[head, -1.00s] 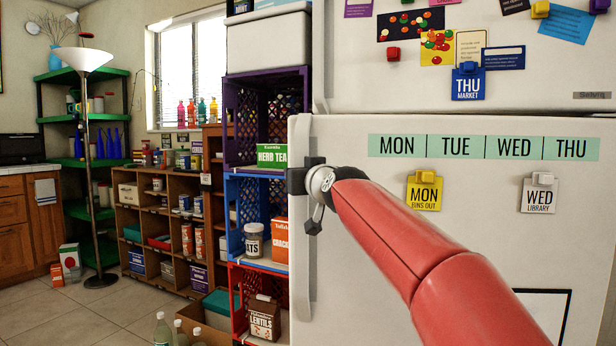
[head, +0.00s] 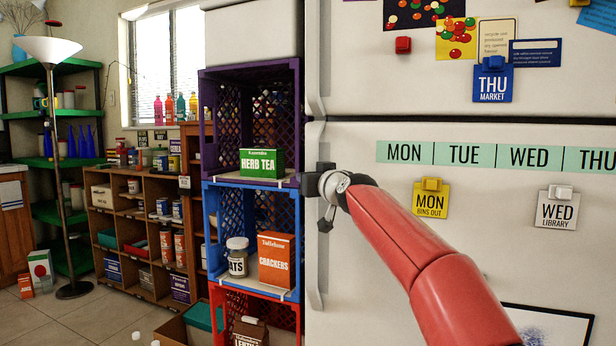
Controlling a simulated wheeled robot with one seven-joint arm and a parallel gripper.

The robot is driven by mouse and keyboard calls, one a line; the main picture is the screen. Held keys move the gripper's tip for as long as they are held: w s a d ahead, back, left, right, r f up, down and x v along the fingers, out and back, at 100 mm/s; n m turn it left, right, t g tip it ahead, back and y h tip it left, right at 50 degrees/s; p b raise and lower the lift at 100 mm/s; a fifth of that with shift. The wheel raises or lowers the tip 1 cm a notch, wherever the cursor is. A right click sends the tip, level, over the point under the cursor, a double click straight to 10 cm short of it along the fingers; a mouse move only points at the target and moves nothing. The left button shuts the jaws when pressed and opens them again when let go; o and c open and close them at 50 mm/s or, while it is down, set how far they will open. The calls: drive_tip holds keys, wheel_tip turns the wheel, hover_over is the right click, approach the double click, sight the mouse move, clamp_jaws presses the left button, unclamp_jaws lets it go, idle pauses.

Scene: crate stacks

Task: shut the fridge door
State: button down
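The fridge's lower door (head: 365,265) is white and carries a MON to THU strip and magnets. Its left edge lines up with the upper door (head: 350,80), and only a thin dark seam shows between them. It looks flush or nearly so; a small remaining gap cannot be ruled out. A pale vertical handle (head: 315,265) runs down its left edge. My gripper (head: 314,184) is at the upper part of this handle, at the end of my red arm. Its dark fingers are seen from behind, so whether they grip or only touch the handle is hidden.
Stacked purple (head: 203,110), blue (head: 210,215) and red (head: 215,310) crates with groceries stand close to the fridge's left side. A wooden cubby shelf (head: 128,228) and a floor lamp (head: 56,130) stand farther left. Some floor (head: 60,325) is clear at lower left.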

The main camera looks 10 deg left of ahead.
drive_tip(key=shift+w+d, duration=0.3)
drive_tip(key=shift+d, duration=0.05)
drive_tip(key=shift+r, duration=0.1)
drive_tip(key=c, duration=1.1)
unclamp_jaws()
drive_tip(key=shift+w+d, duration=0.1)
drive_tip(key=b+v, duration=0.1)
drive_tip(key=v, duration=0.1)
drive_tip(key=b+v, duration=0.2)
drive_tip(key=v, duration=0.1)
drive_tip(key=b+v, duration=0.1)
drive_tip(key=v, duration=0.1)
drive_tip(key=shift+s+b, duration=0.4)
drive_tip(key=shift+s, duration=0.25)
